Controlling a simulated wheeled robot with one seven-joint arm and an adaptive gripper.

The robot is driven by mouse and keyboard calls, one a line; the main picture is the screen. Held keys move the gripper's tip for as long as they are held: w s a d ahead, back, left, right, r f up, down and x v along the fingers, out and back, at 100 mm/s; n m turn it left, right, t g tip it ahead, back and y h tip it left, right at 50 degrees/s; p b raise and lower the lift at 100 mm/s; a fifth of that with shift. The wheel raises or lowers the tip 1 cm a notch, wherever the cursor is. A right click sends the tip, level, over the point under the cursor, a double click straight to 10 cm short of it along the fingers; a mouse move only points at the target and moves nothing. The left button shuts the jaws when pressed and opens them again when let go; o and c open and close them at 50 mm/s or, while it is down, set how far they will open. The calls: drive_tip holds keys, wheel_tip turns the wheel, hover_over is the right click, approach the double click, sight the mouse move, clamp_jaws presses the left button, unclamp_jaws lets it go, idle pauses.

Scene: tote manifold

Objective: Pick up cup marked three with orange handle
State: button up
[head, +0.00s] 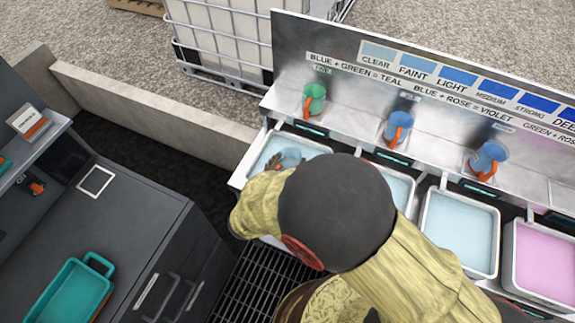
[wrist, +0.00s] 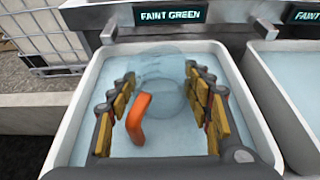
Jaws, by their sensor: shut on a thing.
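A clear, pale-blue cup (wrist: 158,66) with an orange handle (wrist: 138,118) is in the pale liquid of the tray labelled FAINT GREEN (wrist: 68,140). My gripper (wrist: 160,105) has its yellow-padded fingers on either side of the cup and is shut on it. The handle points toward the wrist camera, between the fingers. No number can be read on the cup.
More trays (head: 460,232) lie to the right, one pink (head: 547,255). A dark counter with a teal tray (head: 72,292) is at left.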

sight(294, 150)
drive_tip(key=shift+r, duration=0.1)
drive_tip(key=shift+r+p, duration=0.3)
drive_tip(key=shift+r, duration=0.25)
wheel_tip(294, 150, up, 2)
drive_tip(key=shift+r+p, duration=0.15)
drive_tip(key=shift+p, duration=0.35)
drive_tip(key=s+d+r+p, duration=0.4)
drive_tip(key=s+d+r, duration=0.2)
drive_tip(key=s+r, duration=0.3)
drive_tip(key=s, duration=0.3)
drive_tip(key=shift+s+r, duration=0.25)
drive_tip(key=shift+s, duration=0.1)
drive_tip(key=shift+d, duration=0.1)
